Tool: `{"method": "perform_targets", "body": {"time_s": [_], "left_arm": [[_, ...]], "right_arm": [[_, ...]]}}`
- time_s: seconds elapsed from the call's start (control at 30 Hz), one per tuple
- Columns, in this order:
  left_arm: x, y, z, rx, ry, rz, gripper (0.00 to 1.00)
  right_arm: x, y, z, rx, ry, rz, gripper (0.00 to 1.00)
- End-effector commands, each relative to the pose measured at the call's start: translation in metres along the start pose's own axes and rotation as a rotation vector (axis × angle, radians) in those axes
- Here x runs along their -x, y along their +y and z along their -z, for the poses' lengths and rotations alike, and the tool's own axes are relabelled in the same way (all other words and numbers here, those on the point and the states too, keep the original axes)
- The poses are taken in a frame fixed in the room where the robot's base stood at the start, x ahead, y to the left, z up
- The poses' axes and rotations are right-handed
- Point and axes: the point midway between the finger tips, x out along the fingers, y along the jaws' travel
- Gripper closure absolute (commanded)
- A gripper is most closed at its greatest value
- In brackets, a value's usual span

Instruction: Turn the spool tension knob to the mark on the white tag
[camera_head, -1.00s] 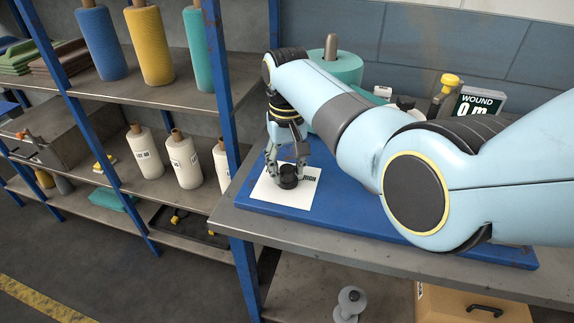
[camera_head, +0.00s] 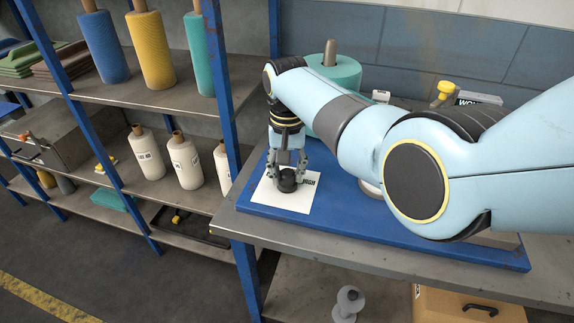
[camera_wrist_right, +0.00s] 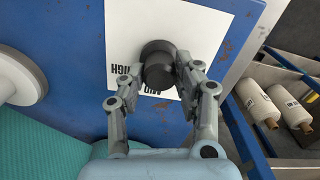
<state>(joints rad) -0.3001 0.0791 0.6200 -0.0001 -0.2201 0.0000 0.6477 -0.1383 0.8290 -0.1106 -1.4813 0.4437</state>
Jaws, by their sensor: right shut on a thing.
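The black tension knob (camera_head: 287,181) stands on the white tag (camera_head: 294,203), which lies on a blue board (camera_head: 385,223). My right gripper (camera_head: 287,172) points down and is shut on the knob, with a finger on either side of it. In the right wrist view the knob (camera_wrist_right: 158,66) shows between the fingertips. The tag there (camera_wrist_right: 190,32) has black print, upside down, reading MID and HIGH, beside the knob. My gripper and the knob hide part of the tag, and I cannot make out a pointer on the knob. My left gripper is out of view.
A teal spool (camera_head: 345,72) stands behind my right arm. A display box (camera_head: 478,98) and a yellow knob (camera_head: 446,88) are at the back, partly hidden. The bench front edge is clear.

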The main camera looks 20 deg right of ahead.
Motion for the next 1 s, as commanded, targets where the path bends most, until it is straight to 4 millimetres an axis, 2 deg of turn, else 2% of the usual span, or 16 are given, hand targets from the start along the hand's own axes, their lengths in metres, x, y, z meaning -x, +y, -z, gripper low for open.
{"method": "perform_targets", "body": {"time_s": [0.2, 0.6, 1.0], "left_arm": [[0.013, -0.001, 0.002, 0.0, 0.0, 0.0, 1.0], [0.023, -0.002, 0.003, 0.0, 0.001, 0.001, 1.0], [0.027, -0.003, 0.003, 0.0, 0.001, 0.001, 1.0]], "right_arm": [[0.002, 0.001, 0.0, -0.205, -0.001, -0.001, 1.0], [0.001, 0.001, 0.0, -0.536, 0.0, -0.001, 1.0], [0.0, 0.002, 0.0, -0.697, 0.001, 0.0, 1.0]]}}
